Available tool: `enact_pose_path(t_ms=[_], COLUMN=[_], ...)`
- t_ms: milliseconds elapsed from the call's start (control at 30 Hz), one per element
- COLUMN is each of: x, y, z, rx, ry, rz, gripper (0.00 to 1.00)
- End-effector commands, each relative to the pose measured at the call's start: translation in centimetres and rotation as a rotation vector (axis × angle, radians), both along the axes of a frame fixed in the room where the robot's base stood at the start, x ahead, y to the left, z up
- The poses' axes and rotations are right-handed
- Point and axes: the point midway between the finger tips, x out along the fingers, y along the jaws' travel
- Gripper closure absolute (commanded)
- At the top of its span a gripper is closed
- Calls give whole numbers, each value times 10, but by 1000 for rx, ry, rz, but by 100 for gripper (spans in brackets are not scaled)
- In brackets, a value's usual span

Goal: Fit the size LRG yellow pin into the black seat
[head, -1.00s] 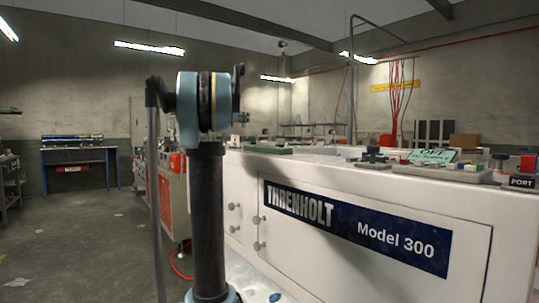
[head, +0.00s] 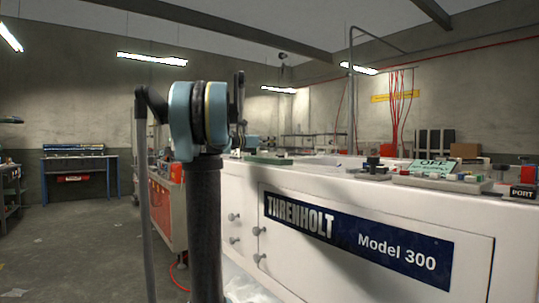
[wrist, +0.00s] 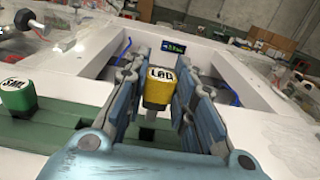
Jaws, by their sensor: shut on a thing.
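The yellow pin (wrist: 159,86), its top lettered LRG, is in the middle of the wrist view, between the two fingers of my gripper (wrist: 160,80). The gripper is shut on it. A paler shank shows below its yellow head. I cannot tell whether the pin is clear of the green rack (wrist: 60,140) under it. A green pin (wrist: 17,94) lettered SML stands in that rack at the left. In the head view my arm hides part of the bench, and my gripper is not clearly visible. I cannot make out which dark part is the black seat.
The white machine (head: 480,225) lettered Model 300 fills the right of the head view. On its top are small blocks and a green OFF sign (head: 433,169). In the wrist view a white-rimmed recess (wrist: 235,95) lies beyond the pin. Open floor (head: 80,240) is at the left.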

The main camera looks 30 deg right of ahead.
Motion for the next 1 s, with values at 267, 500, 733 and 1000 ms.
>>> enact_pose_path(t_ms=[267,500,733,1000], x=[0,0,0,0], y=[0,0,0,1], z=[-32,-40,-40,-40], rx=[0,0,0,0], ry=[0,0,0,0], rz=[0,0,0,0], gripper=[100,100,56,56])
